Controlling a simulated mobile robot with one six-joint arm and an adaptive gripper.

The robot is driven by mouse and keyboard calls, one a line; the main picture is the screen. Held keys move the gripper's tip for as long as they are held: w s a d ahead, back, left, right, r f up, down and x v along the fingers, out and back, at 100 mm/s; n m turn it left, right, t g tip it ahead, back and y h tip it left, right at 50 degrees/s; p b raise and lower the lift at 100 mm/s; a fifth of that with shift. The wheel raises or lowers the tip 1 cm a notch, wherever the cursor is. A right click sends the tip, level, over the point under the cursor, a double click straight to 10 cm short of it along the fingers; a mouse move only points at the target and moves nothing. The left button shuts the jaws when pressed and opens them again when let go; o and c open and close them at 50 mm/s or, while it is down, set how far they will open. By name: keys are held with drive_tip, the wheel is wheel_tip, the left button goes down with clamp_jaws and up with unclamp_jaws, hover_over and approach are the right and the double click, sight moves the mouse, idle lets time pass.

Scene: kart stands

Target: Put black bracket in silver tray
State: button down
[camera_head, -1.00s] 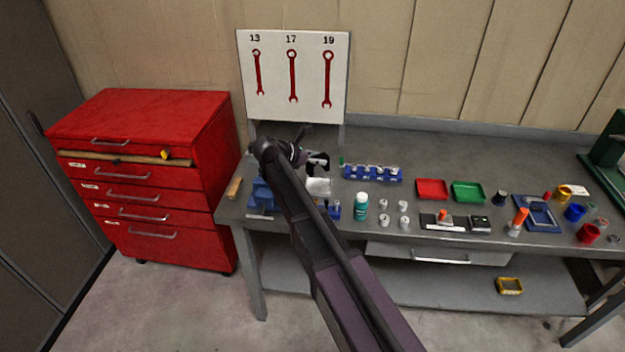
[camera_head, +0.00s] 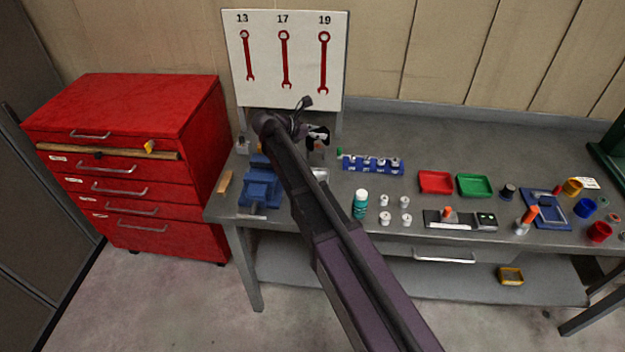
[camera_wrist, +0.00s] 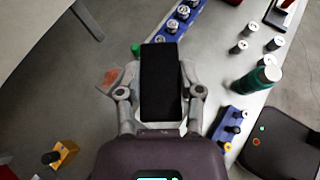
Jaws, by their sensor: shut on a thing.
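My gripper (camera_wrist: 160,92) is shut on a dark rectangular piece, the black bracket (camera_wrist: 160,70), which stands up between the two fingers in the wrist view. In the head view, my gripper (camera_head: 316,136) is at the back left of the bench, in front of the wrench board, and my arm hides part of it. The silver tray (camera_head: 321,174) shows only as a small pale patch beside my arm, right of the blue vise; the rest is hidden. I cannot make out the tray in the wrist view.
The blue vise (camera_head: 260,187) stands left of my arm. A blue rack (camera_head: 372,165), a green bottle (camera_head: 360,204), a red tray (camera_head: 436,182) and a green tray (camera_head: 475,185) stand to the right. The wrench board (camera_head: 285,60) rises behind. The right rear bench is clear.

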drive_tip(key=shift+s+a, duration=0.1)
drive_tip(key=shift+a, duration=0.1)
drive_tip(key=shift+s+a+f, duration=0.25)
drive_tip(key=s+a+f+n+b, duration=0.1)
drive_tip(key=s+a+f+b, duration=0.3)
drive_tip(key=s, duration=0.3)
drive_tip(key=s+a+f+t+y+b, duration=0.1)
drive_tip(key=s+a+f+b, duration=0.3)
drive_tip(key=s+f+b, duration=0.1)
drive_tip(key=shift+s+f+n+t+b, duration=0.3)
drive_tip(key=shift+s+f+n+b, duration=0.1)
drive_tip(key=shift+s+b, duration=0.35)
drive_tip(key=b, duration=0.1)
hover_over(314, 169)
drive_tip(key=s, duration=0.6)
drive_tip(key=shift+a+f, duration=0.15)
drive_tip(key=shift+f, duration=0.5)
drive_tip(key=shift+w, duration=0.1)
drive_tip(key=shift+w+d, duration=0.3)
drive_tip(key=shift+w, duration=0.2)
wheel_tip(314, 169, down, 4)
drive_tip(key=b, duration=0.4)
drive_tip(key=shift+r, duration=0.15)
